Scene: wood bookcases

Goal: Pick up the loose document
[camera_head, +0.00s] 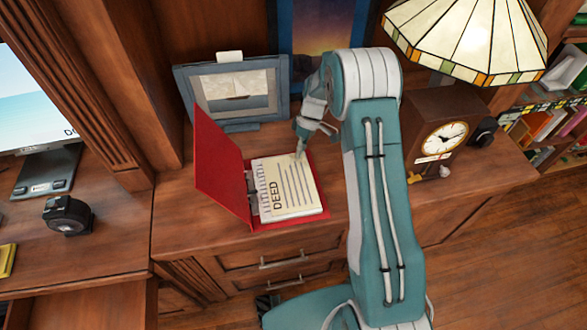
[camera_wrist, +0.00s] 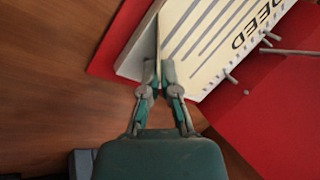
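The loose document is a cream page marked "DEED" (camera_head: 285,185) with dark lines, lying on a white stack of pages in an open red binder (camera_head: 222,165) on the wooden cabinet top. My gripper (camera_head: 300,153) is at the page's far edge. In the wrist view, the page (camera_wrist: 215,45) reaches down to my gripper (camera_wrist: 159,68). The fingertips are close together, one on each side of the page's edge, and look shut on it. The white stack (camera_wrist: 135,62) shows left of the fingers. The binder's red cover (camera_wrist: 275,110) and metal rings are at the right.
A blue-grey picture frame (camera_head: 235,95) stands behind the binder. A wooden clock (camera_head: 440,130) and a stained-glass lamp (camera_head: 465,40) are to the right of my arm. A black tape dispenser-like object (camera_head: 68,215) sits on the left desk. Bare wood shows left of the binder.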

